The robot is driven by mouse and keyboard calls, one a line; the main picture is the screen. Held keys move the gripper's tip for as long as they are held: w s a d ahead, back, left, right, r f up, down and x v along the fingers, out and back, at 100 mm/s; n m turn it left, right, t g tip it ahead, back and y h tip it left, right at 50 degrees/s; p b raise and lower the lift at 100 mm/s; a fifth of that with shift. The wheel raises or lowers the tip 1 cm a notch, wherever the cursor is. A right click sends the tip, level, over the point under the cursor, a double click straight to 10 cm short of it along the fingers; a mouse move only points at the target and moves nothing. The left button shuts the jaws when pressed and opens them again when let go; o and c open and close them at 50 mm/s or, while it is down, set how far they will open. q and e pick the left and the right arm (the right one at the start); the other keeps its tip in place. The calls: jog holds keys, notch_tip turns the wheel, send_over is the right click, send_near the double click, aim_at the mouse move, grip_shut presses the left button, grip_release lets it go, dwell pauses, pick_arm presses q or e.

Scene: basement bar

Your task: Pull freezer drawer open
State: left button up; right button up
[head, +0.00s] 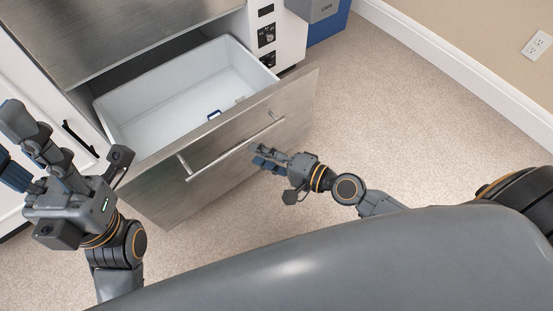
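The freezer drawer (165,196) is pulled out from the steel appliance. It has a brushed steel front, a bar handle (232,146) and a white inner bin (160,109). My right gripper (262,157) is just in front of the drawer front, below the right part of the handle. It appears apart from the handle, and its fingers are seen too edge-on to judge the gap. My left gripper (22,150) is raised left of the drawer, with its fingers spread apart and nothing between them.
White cabinet doors (70,130) with a dark handle are at the left. A white unit with black outlets (268,35) and a blue bin (328,27) stand right of the freezer. The carpet (400,120) at the right is clear up to the white baseboard (455,68).

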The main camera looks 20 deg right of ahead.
jog(key=shift+v, duration=2.55)
